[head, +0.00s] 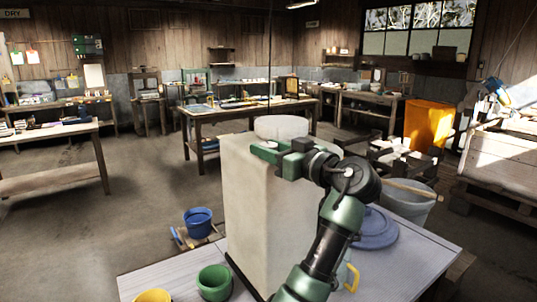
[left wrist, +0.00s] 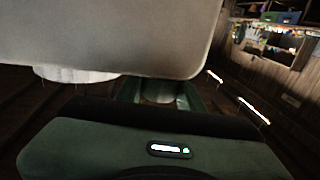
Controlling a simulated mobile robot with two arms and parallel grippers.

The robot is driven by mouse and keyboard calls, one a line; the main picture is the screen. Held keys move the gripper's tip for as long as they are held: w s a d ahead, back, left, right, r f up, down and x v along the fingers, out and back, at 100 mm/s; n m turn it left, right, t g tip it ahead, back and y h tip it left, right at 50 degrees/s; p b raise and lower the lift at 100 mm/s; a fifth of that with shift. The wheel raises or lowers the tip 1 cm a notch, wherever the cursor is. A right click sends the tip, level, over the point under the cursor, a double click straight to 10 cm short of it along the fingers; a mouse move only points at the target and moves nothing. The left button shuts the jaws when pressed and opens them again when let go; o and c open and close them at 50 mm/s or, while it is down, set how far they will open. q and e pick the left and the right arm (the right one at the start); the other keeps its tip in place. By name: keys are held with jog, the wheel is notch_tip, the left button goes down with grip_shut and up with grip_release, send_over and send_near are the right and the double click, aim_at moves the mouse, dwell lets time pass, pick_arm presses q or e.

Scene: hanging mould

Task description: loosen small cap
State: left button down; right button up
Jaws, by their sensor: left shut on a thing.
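A tall pale mould block (head: 262,205) stands upright in the middle of the head view, with a wide round white cap (head: 282,127) on top. The block also fills the top of the left wrist view (left wrist: 110,35), where the white cap (left wrist: 75,75) shows at its edge. My left gripper (head: 268,150) lies level across the block's top, just in front of the wide cap. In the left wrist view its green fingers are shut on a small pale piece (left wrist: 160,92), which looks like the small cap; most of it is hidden. My right gripper is not in view.
The block is at a pale table (head: 180,278) with a green pot (head: 214,283), a yellow cup (head: 152,296) and a round blue lid (head: 375,228). A blue bucket (head: 198,221) and a grey bucket (head: 408,203) are nearby. A thin line rises above the block. Open floor lies left.

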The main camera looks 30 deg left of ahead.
pick_arm(q)
jog(key=shift+f+n+g, duration=0.1)
jog(key=shift+n+g, duration=0.2)
jog(key=shift+g, duration=0.2)
jog(key=c, duration=0.9)
grip_release()
jog(key=shift+d, duration=0.1)
jog(key=s+d+b, duration=0.1)
jog(key=d+b, duration=0.1)
jog(key=d, duration=0.5)
jog(key=shift+s+d, duration=0.2)
jog(key=shift+d, duration=0.05)
